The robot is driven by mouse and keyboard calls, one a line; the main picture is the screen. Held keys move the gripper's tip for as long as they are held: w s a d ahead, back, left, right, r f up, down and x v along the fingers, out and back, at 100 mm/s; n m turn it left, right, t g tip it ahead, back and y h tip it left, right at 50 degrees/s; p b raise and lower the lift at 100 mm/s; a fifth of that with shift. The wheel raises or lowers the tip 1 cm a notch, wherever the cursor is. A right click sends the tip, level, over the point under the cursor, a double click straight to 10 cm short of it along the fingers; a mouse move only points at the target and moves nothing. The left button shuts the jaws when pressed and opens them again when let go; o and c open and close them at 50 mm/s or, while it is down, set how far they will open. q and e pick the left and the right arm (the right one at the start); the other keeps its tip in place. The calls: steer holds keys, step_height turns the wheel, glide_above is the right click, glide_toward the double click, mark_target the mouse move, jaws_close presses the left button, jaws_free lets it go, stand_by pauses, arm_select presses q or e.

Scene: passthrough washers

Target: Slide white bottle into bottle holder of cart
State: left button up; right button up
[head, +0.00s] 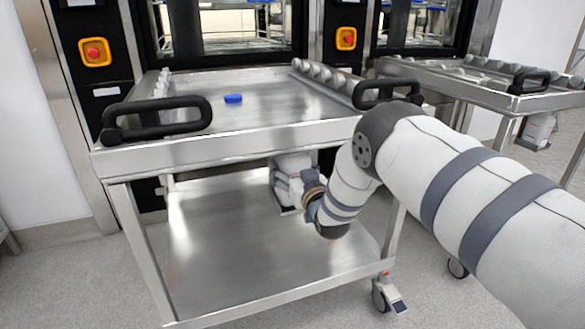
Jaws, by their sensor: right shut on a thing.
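A steel cart (235,150) stands in front of me, with a flat top and a lower shelf. My right arm comes in from the right and reaches under the right part of the cart top. My right gripper (289,184) is there, shut on the white bottle (293,163), just below the front lip. The bottle is mostly hidden by the gripper and the lip, and white on white makes their edges hard to tell apart. A small metal edge below the gripper looks like part of the bottle holder (287,211); whether the bottle is inside it is unclear. My left gripper is out of view.
Black handles (155,115) rise at both front corners. The lower shelf (240,255) is bare. Washers stand behind.

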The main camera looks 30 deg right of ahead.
steer(key=shift+f, duration=0.55)
steer(key=o, duration=1.3)
steer(key=shift+c, duration=0.2)
